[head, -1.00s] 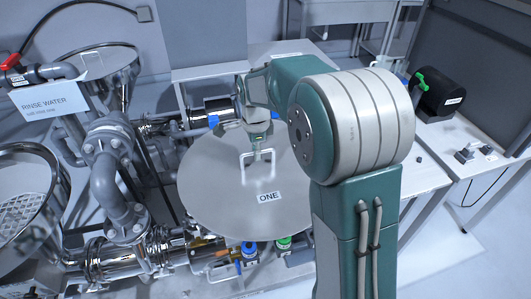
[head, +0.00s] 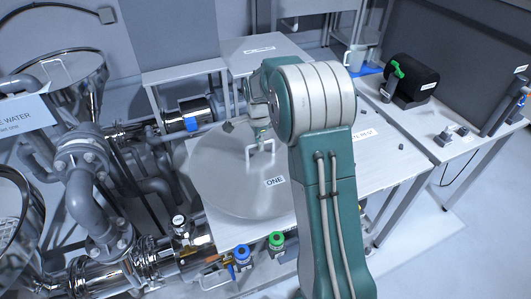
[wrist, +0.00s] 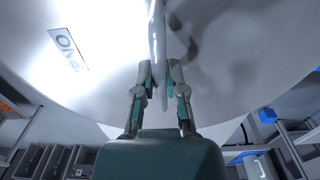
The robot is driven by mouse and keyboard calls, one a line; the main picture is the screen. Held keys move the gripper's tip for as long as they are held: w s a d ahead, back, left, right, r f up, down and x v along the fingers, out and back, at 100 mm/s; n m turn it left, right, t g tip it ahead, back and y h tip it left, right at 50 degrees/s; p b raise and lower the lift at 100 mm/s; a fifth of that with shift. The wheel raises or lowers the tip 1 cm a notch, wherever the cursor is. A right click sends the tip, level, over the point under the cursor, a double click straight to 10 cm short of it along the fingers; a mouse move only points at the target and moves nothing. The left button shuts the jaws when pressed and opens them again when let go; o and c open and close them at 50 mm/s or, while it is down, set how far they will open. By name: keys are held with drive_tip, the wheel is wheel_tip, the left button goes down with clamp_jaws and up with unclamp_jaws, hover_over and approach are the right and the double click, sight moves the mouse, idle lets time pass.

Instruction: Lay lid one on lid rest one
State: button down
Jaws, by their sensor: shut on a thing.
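Lid one (head: 230,180) is a large grey round plate with a label reading ONE and a white bar handle. It lies about level in the head view, above or on a pale bench; I cannot tell whether it touches. My gripper (head: 261,138) is shut on the handle. In the wrist view the fingers of my gripper (wrist: 158,78) close on the handle (wrist: 157,40), with lid one (wrist: 100,60) filling the picture behind. My arm hides the right part of the lid. I cannot pick out lid rest one by name; a partly hidden bench label (head: 362,135) seems to end in REST.
Steel pipework (head: 85,190) and a funnel (head: 70,75) stand left. A raised stand (head: 262,50) is behind. A black machine (head: 412,75) and a mug (head: 355,57) are at the right.

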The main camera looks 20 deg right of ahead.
sight(267, 151)
drive_tip(key=d+f, duration=0.1)
drive_tip(key=w+d+f, duration=0.1)
drive_tip(key=shift+d+f, duration=0.3)
drive_tip(key=shift+d, duration=0.05)
drive_tip(key=shift+w+d+f, duration=0.1)
drive_tip(key=shift+w+f, duration=0.05)
drive_tip(key=shift+f, duration=1.65)
drive_tip(key=c, duration=0.7)
unclamp_jaws()
drive_tip(key=shift+f, duration=0.15)
